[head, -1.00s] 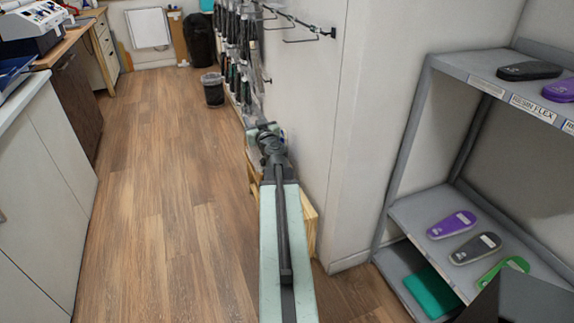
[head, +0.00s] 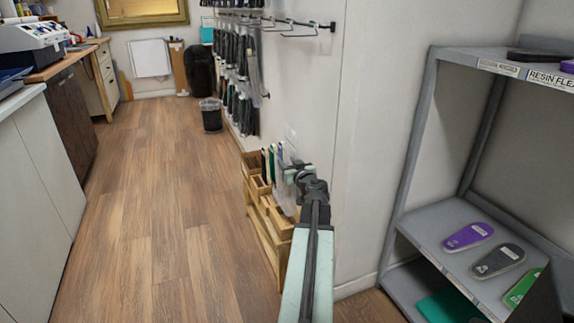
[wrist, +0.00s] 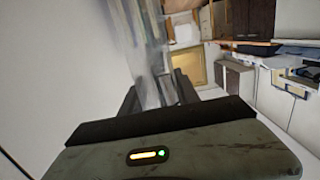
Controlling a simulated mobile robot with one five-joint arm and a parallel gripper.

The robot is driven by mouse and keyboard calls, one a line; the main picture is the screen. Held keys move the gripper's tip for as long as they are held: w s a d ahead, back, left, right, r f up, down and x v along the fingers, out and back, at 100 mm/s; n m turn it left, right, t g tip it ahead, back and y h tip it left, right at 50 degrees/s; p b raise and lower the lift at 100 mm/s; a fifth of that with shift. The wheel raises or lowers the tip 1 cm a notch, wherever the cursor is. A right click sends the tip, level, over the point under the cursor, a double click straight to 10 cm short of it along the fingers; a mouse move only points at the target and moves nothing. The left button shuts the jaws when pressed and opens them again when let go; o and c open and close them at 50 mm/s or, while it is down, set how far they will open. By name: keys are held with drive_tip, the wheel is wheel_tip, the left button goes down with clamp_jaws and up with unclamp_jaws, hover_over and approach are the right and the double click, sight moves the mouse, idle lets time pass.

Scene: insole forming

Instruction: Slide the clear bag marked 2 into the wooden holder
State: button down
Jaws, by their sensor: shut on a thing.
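The wooden holder (head: 266,232) stands low against the white wall, with box-like compartments. Several dark and green items stand in its upper part. My gripper (head: 291,174) is just above the right side of the holder. In the wrist view my gripper (wrist: 158,98) is shut on a clear bag (wrist: 148,80), which looks blurred and see-through. In the head view the pale bag (head: 284,198) seems to hang below the jaws, in front of the holder. I cannot read its mark or tell whether its lower end is inside a compartment.
Packed items (head: 238,85) hang from wall hooks beyond the holder. A grey shelf (head: 425,130) with insoles stands at the right. A waste bin (head: 211,115) stands farther back. The wooden floor (head: 150,220) on the left is clear.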

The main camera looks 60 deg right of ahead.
sight(292, 188)
wheel_tip(292, 188, down, 9)
drive_tip(key=b, duration=0.9)
drive_tip(key=shift+f, duration=0.2)
drive_tip(key=c, duration=0.8)
unclamp_jaws()
drive_tip(key=p+v, duration=0.1)
drive_tip(key=v, duration=0.7)
drive_tip(key=shift+w, duration=0.1)
